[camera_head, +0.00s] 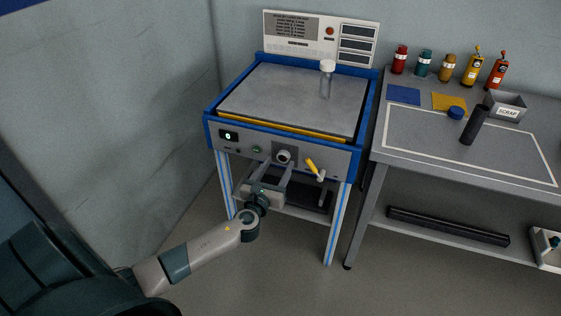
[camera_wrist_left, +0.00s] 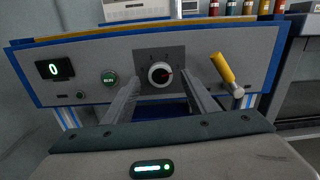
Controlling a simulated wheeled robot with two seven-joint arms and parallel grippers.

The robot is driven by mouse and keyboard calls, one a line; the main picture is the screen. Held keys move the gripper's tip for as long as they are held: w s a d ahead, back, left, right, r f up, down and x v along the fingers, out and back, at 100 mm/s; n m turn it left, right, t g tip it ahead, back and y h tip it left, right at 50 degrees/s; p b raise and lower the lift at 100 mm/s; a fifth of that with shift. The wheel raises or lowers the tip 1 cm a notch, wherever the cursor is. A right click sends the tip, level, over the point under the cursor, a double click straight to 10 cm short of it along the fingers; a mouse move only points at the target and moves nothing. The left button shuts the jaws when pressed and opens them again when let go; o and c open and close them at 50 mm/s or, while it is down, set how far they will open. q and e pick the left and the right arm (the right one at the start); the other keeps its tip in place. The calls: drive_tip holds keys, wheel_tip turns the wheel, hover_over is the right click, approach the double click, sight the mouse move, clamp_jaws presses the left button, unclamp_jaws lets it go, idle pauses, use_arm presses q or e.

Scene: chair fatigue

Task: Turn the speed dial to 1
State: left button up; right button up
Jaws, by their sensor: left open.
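The speed dial (camera_head: 283,156) is a round pale knob on a dark plate in the front panel of the blue-framed machine. My left gripper (camera_head: 276,163) is in front of the panel, open. Its two fingers stand either side of the dial in the left wrist view. I cannot tell whether they touch it. The green display (camera_wrist_left: 54,69) reads 0. My right gripper is not in view.
A green button (camera_wrist_left: 109,77) is left of the dial, and a yellow-handled lever (camera_head: 314,167) sticks out to its right. A clear bottle with a white cap (camera_head: 326,80) stands on the machine top. A grey workbench (camera_head: 455,166) with several bottles is at the right.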

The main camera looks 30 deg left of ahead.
sight(283, 156)
use_arm(q)
drive_tip(key=x, duration=0.2)
drive_tip(key=shift+w, duration=0.3)
drive_tip(key=shift+w+a, duration=0.1)
drive_tip(key=shift+w, duration=0.05)
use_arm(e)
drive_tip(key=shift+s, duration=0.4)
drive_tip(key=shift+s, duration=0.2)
